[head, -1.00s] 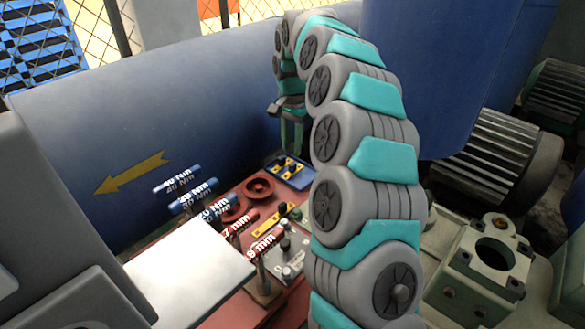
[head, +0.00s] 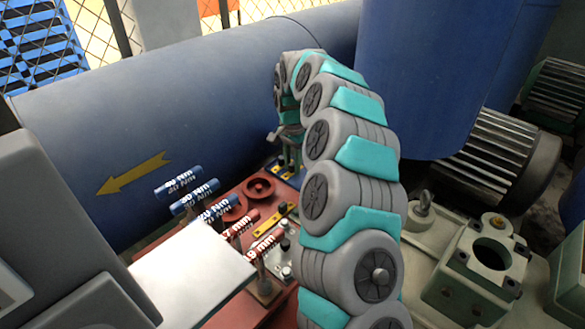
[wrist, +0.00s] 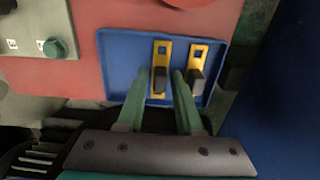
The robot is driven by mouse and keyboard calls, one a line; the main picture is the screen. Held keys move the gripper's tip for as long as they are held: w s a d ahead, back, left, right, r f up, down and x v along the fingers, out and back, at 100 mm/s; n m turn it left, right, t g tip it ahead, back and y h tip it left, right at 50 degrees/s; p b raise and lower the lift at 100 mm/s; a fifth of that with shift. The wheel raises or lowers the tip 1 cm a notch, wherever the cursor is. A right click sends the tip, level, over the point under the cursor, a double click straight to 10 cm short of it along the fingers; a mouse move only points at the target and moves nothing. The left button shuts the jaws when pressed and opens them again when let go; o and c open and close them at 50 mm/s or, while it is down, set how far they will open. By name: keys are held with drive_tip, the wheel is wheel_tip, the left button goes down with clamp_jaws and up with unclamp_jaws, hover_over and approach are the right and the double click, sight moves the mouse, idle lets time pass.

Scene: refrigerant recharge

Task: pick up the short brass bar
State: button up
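A blue tray (wrist: 118,62) in the wrist view holds two yellow brass bars side by side, each with a square hole and a dark block. The left brass bar (wrist: 165,46) looks slightly longer than the right brass bar (wrist: 200,50), but their lower parts are partly hidden. My gripper (wrist: 162,72) is open, its green fingers on either side of the left bar's dark block; I cannot tell whether they touch it. The right finger lies between the two blocks. In the head view my gripper (head: 288,166) is low over the tray (head: 297,183), hiding most of its contents.
A red bench (head: 232,190) carries a longer yellow bar (head: 270,221), red rings (head: 259,187) and upright tools with blue and red labelled handles (head: 195,195). A large blue pipe (head: 80,130) runs behind. A blue surface (wrist: 285,110) stands close right of the tray.

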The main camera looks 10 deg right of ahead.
drive_tip(key=shift+f, duration=0.1)
drive_tip(key=shift+c, duration=0.2)
clamp_jaws()
idle(1.1)
